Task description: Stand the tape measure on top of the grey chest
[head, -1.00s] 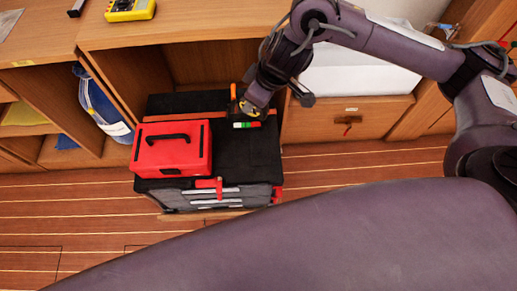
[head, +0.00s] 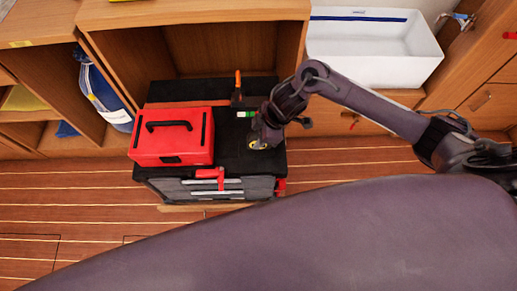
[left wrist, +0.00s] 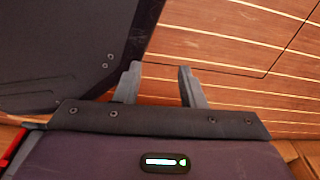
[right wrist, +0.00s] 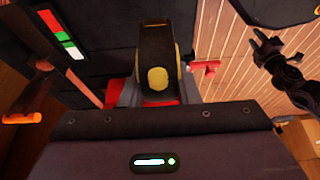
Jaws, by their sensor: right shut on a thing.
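The grey chest (head: 235,187) stands on the floor with a black top. The tape measure (head: 257,145), black with yellow, is over the right part of that top. My right gripper (head: 261,138) is shut on it. In the right wrist view the tape measure (right wrist: 156,45) sits upright between the fingers (right wrist: 155,92), which hide its lower sides. I cannot tell whether it touches the chest. My left gripper (left wrist: 157,82) is open and empty in the left wrist view, above the floor; it is not visible in the head view.
A red toolbox (head: 172,148) covers the left part of the chest's top. An orange-handled tool (head: 238,88) and a small green-and-white item (head: 246,114) are behind the tape measure. A white basin (head: 375,50) stands at the back right. Wooden shelving (head: 195,12) rises behind the chest.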

